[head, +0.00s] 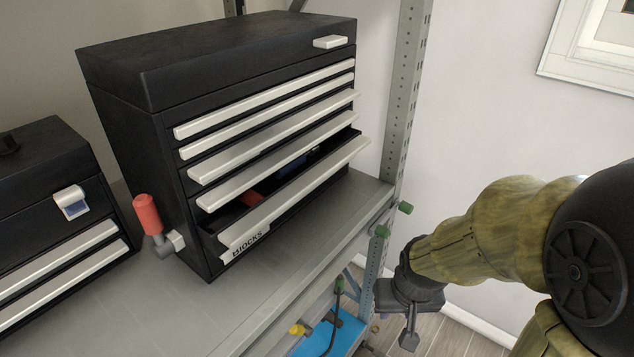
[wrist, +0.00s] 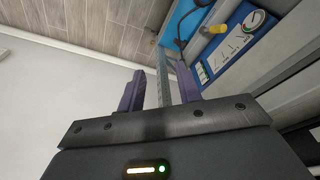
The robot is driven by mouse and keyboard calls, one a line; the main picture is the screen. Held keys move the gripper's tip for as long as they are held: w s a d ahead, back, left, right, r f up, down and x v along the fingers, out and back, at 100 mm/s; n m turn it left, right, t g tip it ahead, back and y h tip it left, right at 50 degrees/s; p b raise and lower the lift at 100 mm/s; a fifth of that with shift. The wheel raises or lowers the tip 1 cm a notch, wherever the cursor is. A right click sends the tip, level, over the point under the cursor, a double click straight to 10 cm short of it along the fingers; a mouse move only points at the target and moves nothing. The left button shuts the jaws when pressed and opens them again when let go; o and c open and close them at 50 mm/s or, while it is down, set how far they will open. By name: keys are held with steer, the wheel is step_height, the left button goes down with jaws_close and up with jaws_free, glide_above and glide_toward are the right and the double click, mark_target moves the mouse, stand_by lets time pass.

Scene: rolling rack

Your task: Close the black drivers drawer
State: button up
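A black tool chest (head: 135,110) with several silver-fronted drawers stands on the rack shelf in the head view. Its bottom drawer (head: 300,195) is pulled out, with red and blue things partly visible inside; its front reads "BLOCKS". The middle drawer fronts (head: 270,142) seem to stand out slightly more than the top ones. I cannot read a "drivers" label on any drawer. My gripper (head: 410,338) hangs low to the right of the shelf, apart from the chest. In the wrist view my gripper (wrist: 160,88) has its two fingers apart with nothing between them.
A second black toolbox (head: 50,190) stands at the left. The grey rack post (head: 405,90) rises between the chest and my arm. A lower shelf holds a blue item (head: 345,330). Floor at the right is clear.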

steer(key=s+a+r+m+g+y+p, duration=0.25)
steer(key=m+y+p, duration=0.3)
steer(key=m, duration=0.55)
steer(key=s+a+r+m+g+y+p, duration=0.15)
steer(key=a+m+y+p, duration=0.35)
steer(key=m, duration=0.6)
steer(key=w+d+r+m+t+y+p, duration=0.3)
steer(key=w+d+r+m+t+p, duration=0.3)
steer(key=m, duration=1.5)
steer(key=w+r+t+p, duration=0.2)
steer(key=w+r+t, duration=0.3)
steer(key=w+t, duration=0.1)
steer(key=shift+w+d+r+y+p, duration=0.15)
steer(key=shift+w+r+y+p, duration=0.15)
steer(key=shift+w+y, duration=0.1)
